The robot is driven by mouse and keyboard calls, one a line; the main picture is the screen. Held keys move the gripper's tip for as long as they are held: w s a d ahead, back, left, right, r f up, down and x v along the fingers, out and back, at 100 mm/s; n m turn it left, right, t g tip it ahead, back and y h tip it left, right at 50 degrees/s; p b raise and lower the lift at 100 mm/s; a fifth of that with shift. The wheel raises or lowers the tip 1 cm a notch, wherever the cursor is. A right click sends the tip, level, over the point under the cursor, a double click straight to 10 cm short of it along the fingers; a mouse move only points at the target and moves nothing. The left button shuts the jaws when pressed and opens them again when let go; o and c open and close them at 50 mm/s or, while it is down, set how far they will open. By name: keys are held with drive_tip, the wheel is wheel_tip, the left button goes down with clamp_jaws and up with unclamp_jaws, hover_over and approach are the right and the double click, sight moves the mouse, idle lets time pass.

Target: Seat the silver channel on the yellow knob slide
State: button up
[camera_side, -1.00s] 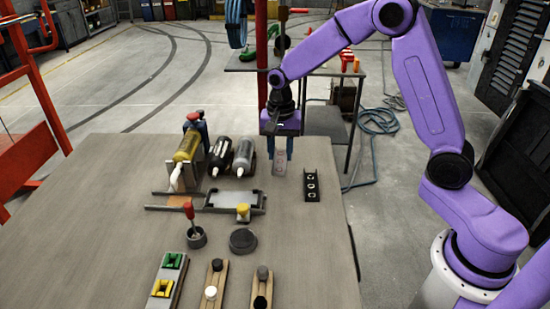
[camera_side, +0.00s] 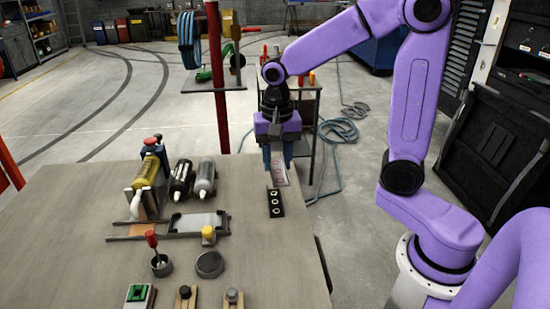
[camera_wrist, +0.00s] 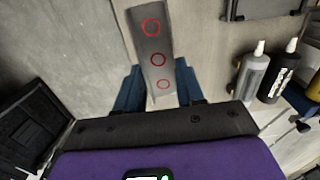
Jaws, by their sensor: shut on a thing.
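My gripper (camera_side: 279,165) has blue fingers shut on the silver channel (camera_side: 280,177), at the far right of the table in the side view. In the wrist view the channel (camera_wrist: 150,35) is a long grey strip with three red rings, held between the blue fingers (camera_wrist: 158,90) and pointing away from the wrist. A yellow knob (camera_side: 208,232) stands at the front right of a grey, tray-like slide fixture (camera_side: 190,221), to the left of and nearer the camera than my gripper. The channel is apart from this fixture.
A black strip with several pale rings (camera_side: 275,203) lies just in front of the channel.

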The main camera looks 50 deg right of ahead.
drive_tip(key=w+a+f+n, duration=0.1)
drive_tip(key=w+a+n, duration=0.6)
drive_tip(key=a+n, duration=0.1)
drive_tip(key=n, duration=1)
hover_over(193, 223)
wheel_tip(193, 223, down, 4)
drive_tip(key=shift+r, duration=0.15)
drive_tip(key=shift+f, duration=2.1)
drive_tip(key=shift+f, duration=1)
drive_tip(key=o, duration=1.5)
drive_tip(key=shift+o, duration=0.2)
drive_tip(key=shift+r, duration=0.1)
